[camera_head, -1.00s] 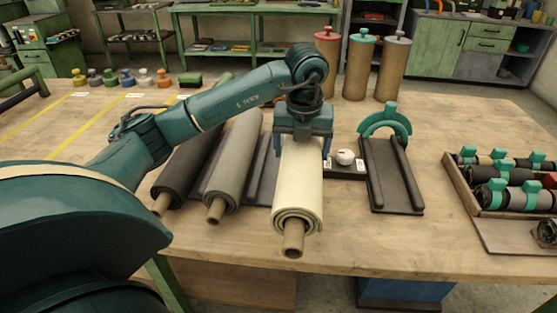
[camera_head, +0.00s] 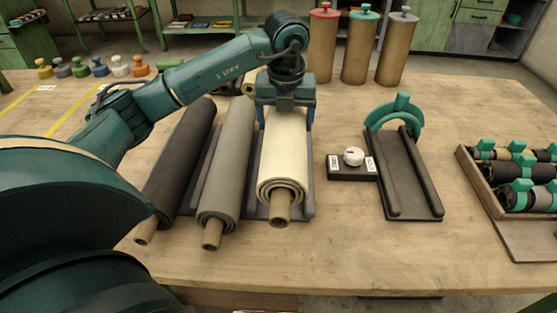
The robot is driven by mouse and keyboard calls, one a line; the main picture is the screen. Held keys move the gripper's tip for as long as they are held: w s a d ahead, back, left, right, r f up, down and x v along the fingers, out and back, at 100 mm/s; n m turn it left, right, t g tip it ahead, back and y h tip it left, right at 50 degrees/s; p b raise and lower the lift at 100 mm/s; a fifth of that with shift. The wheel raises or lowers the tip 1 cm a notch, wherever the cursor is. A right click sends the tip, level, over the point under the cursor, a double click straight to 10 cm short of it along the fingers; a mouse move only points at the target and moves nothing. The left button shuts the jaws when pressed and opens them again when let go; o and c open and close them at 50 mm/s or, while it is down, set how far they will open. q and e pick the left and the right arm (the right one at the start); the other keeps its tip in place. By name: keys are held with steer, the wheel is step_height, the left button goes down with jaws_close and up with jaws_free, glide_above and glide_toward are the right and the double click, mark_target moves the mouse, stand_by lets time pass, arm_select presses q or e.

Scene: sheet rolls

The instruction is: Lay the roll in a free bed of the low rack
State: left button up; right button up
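The low rack (camera_head: 309,195) is dark, with beds side by side. A black roll (camera_head: 180,160) lies in its left bed and a grey roll (camera_head: 228,160) in the middle one. A cream roll (camera_head: 284,150) with a brown core lies lengthwise over the right bed, between its side rails; I cannot tell whether its underside touches the bed. My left gripper (camera_head: 286,112) is over the far part of the cream roll, with its blue fingers straddling it and seemingly closed on its sides. My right gripper is not in view.
Right of the rack are a small black box with a white knob (camera_head: 353,156) and a dark cradle (camera_head: 405,180) with a green arch. A wooden tray of strapped rolls (camera_head: 480,185) stands at the right. Tall canisters (camera_head: 358,50) stand behind. The front table strip is clear.

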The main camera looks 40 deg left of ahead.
arm_select(q)
steer(key=shift+w+a+r, duration=0.2)
steer(key=shift+w+a, duration=0.1)
steer(key=shift+a, duration=0.05)
steer(key=shift+f, duration=0.25)
steer(key=shift+w+f, duration=0.1)
steer(key=shift+f, duration=4.6)
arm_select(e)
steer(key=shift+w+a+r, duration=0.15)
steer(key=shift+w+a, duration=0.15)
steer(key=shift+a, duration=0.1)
arm_select(q)
steer(key=shift+f, duration=0.35)
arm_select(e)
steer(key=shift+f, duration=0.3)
arm_select(q)
steer(key=shift+f+b, duration=0.3)
steer(key=shift+b, duration=0.1)
steer(key=shift+s, duration=0.2)
